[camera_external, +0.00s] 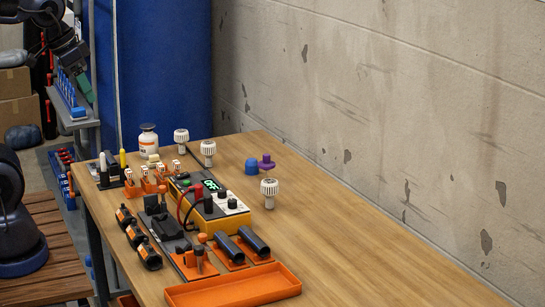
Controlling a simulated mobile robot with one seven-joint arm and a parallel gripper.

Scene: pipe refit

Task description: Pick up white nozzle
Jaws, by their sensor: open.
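Three white ribbed pieces with narrower stems, which look like nozzles, stand on the wooden table: a white nozzle (181,136) at the back, a second one (208,149) just right of it, and a third one (269,188) farther forward on the right. I cannot tell which one is the task's. My gripper (82,86) is at the upper left, beyond the table's left end and well away from all three. It is open, small and dark with a green part; no held object shows.
An orange meter box (238,220) with red and black leads stands mid-table. Orange holders, black cylinders (254,241) and an orange tray (232,291) crowd the left front. The right side is clear beside the wall.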

